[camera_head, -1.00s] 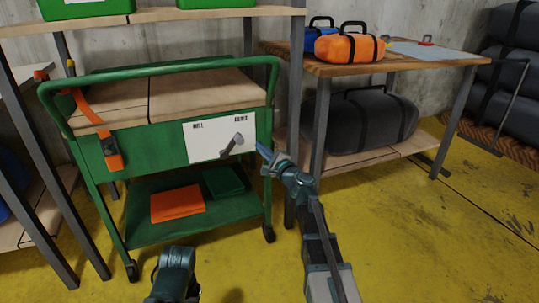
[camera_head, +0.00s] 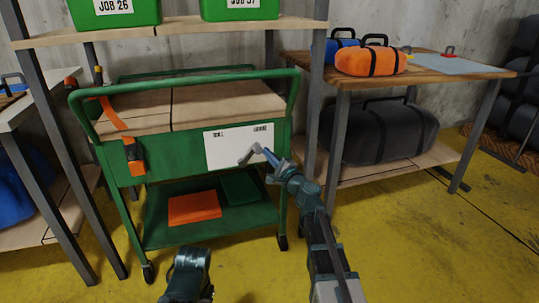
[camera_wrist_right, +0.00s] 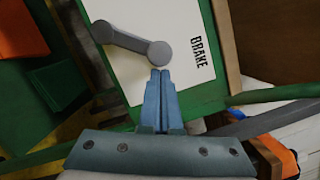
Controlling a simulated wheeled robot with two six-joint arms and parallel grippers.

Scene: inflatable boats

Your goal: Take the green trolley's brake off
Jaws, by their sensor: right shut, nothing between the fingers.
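The green trolley (camera_head: 125,188) stands in front of me with a white panel (camera_head: 226,152) on its side. The word at the panel's left is probably ROLL; BRAKE is at the right. A grey lever (camera_head: 250,154) slants from low near the panel's middle up toward BRAKE; the wrist view shows the lever (camera_wrist_right: 130,42) and BRAKE clearly. My right gripper (camera_head: 266,151) is shut and empty, its tips close beside the lever's upper end; the wrist view shows the tips (camera_wrist_right: 160,72) there too. I cannot tell if they touch. My left arm shows at the bottom; its fingers are not visible.
An orange strap (camera_head: 134,157) hangs at the trolley's left. Orange (camera_head: 194,207) and green folded pieces lie on its lower shelf. A rack post (camera_head: 314,90) stands just right of the trolley. A workbench (camera_head: 430,80) carries an orange bag (camera_head: 371,61). Yellow floor in front is open.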

